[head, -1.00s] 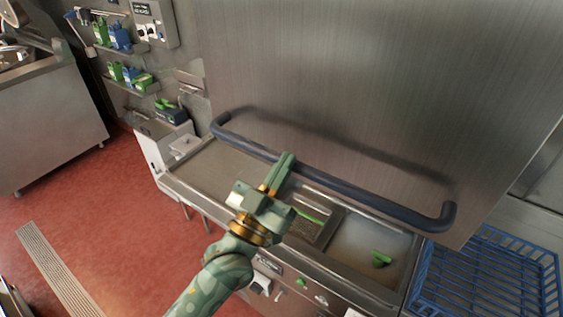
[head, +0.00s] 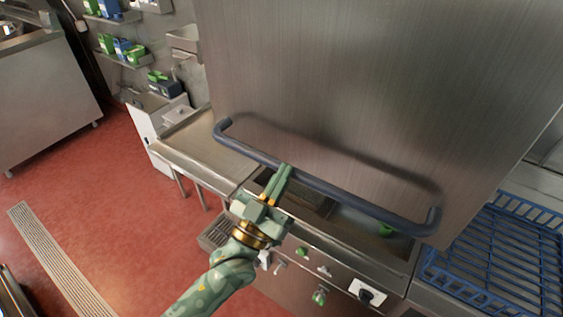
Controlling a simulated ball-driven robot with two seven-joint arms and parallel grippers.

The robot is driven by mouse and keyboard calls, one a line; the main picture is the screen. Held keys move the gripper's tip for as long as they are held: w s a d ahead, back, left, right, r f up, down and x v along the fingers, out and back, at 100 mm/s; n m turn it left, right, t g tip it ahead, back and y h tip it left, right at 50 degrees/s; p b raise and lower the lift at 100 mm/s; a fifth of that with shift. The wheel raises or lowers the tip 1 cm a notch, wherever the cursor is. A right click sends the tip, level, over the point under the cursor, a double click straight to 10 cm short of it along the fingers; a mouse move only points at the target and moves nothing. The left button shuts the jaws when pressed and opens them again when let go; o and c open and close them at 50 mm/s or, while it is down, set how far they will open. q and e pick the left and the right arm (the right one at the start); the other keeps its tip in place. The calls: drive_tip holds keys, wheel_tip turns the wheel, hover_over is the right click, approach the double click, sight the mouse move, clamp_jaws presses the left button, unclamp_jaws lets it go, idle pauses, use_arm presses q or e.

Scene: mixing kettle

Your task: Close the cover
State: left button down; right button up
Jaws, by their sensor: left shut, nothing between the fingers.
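The cover (head: 365,80) is a large brushed-steel panel, raised and tilted, filling the upper right of the head view. Its dark blue-grey bar handle (head: 335,190) runs along its lower edge. My left gripper (head: 286,170) is shut with nothing between its fingers. Its fingertips overlap the handle left of the middle; I cannot tell whether they touch it. The kettle body (head: 325,255) below the cover shows its front panel with knobs, and part of its opening shows under the handle. My right gripper is not in view.
A blue wire rack (head: 495,255) stands at the right beside the kettle. A steel counter (head: 205,150) lies to the left, with shelves of green and blue boxes (head: 125,50) behind it. The red floor (head: 120,195) at the left is clear, with a drain grate (head: 65,260).

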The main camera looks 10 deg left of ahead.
use_arm(q)
wheel_tip(320, 180, down, 23)
drive_tip(key=b, duration=1.4)
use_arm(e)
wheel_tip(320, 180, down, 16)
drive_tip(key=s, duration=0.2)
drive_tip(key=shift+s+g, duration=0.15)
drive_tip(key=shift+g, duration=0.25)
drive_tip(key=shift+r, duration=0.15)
